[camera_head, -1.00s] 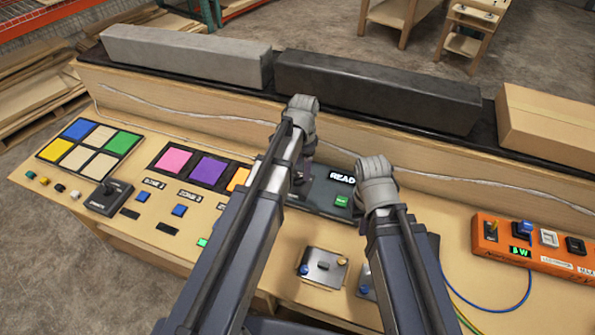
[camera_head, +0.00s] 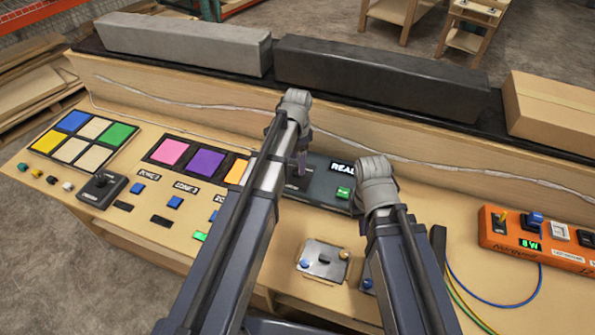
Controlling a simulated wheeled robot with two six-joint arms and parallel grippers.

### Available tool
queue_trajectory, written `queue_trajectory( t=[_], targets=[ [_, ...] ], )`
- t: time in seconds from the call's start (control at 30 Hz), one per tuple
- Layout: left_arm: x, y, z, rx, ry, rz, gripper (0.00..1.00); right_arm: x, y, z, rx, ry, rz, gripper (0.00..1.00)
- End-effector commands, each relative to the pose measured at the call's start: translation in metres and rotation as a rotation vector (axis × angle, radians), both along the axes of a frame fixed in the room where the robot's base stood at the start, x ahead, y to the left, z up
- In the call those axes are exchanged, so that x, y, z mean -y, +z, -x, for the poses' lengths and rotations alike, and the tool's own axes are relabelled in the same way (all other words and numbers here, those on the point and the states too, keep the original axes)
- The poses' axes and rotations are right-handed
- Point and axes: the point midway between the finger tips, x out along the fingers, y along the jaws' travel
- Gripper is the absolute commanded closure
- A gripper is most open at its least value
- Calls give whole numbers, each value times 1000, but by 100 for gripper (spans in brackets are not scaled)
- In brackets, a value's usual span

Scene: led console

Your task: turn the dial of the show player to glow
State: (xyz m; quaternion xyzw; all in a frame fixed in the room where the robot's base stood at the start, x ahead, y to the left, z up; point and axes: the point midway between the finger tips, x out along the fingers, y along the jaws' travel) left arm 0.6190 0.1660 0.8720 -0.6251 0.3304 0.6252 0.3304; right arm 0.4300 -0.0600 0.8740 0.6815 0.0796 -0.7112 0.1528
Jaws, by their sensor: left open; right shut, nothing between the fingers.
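The show player (camera_head: 328,186) is a dark box at the middle of the console, with a partly covered "READ…" display and a green button (camera_head: 343,193). My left gripper (camera_head: 303,165) points down over its left part. Its fingers are small and partly behind my own arm. It is open. A dark part of the player's top lies just under the fingers; the dial and its marks cannot be made out there. Whether the fingers touch it I cannot tell. My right gripper (camera_head: 377,186) is at the player's right end, shut, its fingertips hidden behind its wrist.
Left are coloured tiles (camera_head: 86,140), a dark box with a knob (camera_head: 102,188) and pink and purple pads (camera_head: 205,163). A metal switch plate (camera_head: 322,261) is in front. An orange box (camera_head: 540,240) with switches is right. A wooden ledge (camera_head: 330,125) rises behind the player.

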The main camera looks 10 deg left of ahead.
Motion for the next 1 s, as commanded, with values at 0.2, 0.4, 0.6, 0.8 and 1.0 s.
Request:
queue_trajectory(
  t=[0.2, 0.4, 0.6, 0.8, 1.0],
  targets=[
    [0, -25, 0, 0, 0, 0, 23, 0, -25, 0, 0, 0, 0, 100],
    [0, -25, 0, 0, 0, 0, 23, 0, -25, 0, 0, 0, 0, 100],
    [0, -24, 0, 0, 0, 0, 32, 0, -24, 0, 0, 0, 0, 100],
    [0, -24, 0, 0, 0, 0, 54, 0, -24, 0, 0, 0, 0, 100],
    [0, -24, 0, 0, 0, 0, 77, 0, -24, 0, 0, 0, 0, 100]
  ],
)
